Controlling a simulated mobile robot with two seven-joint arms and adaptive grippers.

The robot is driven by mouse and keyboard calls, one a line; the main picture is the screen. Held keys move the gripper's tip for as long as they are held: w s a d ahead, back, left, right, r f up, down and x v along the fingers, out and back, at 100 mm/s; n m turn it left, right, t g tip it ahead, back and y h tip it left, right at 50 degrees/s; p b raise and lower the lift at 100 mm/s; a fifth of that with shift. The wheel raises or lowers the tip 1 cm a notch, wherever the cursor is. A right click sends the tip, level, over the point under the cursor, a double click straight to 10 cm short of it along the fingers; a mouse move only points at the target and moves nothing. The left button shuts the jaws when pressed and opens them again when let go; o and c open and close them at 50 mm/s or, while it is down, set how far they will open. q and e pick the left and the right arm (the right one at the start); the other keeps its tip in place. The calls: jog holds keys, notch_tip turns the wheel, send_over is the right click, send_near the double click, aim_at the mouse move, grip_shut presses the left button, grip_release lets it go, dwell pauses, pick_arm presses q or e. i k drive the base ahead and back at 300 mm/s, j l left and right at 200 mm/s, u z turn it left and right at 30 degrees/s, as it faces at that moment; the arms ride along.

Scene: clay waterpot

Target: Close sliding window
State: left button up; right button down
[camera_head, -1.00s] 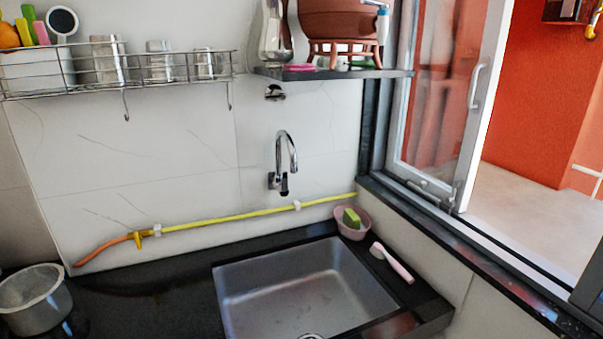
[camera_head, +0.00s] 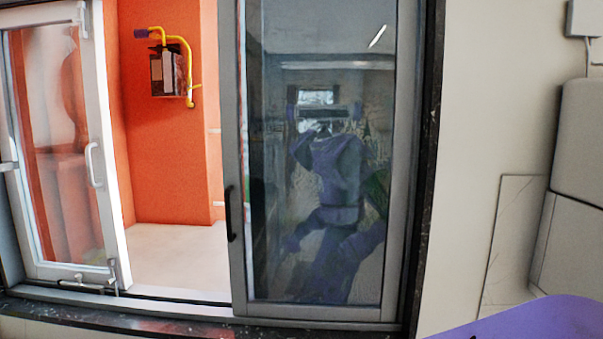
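The sliding window's grey-framed glass panel (camera_head: 318,160) covers the right part of the window frame. A black vertical handle (camera_head: 230,213) sits on its left edge. The left part of the frame is open to an orange-walled space. A white-framed hinged pane (camera_head: 62,150) with a white handle (camera_head: 94,164) stands at the far left. A reflection of a purplish robot shape shows in the dark glass. Neither gripper is in view.
A dark stone sill (camera_head: 200,326) runs under the window. A purple surface (camera_head: 540,322), apparently part of my own body, shows at the bottom right. A plain cream wall (camera_head: 470,130) and a grey cabinet (camera_head: 577,145) lie right of the window.

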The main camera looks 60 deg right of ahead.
aim_at(405, 82)
jog(key=z, duration=2)
jog(key=k+l+z, duration=0.1)
jog(key=k+l, duration=0.2)
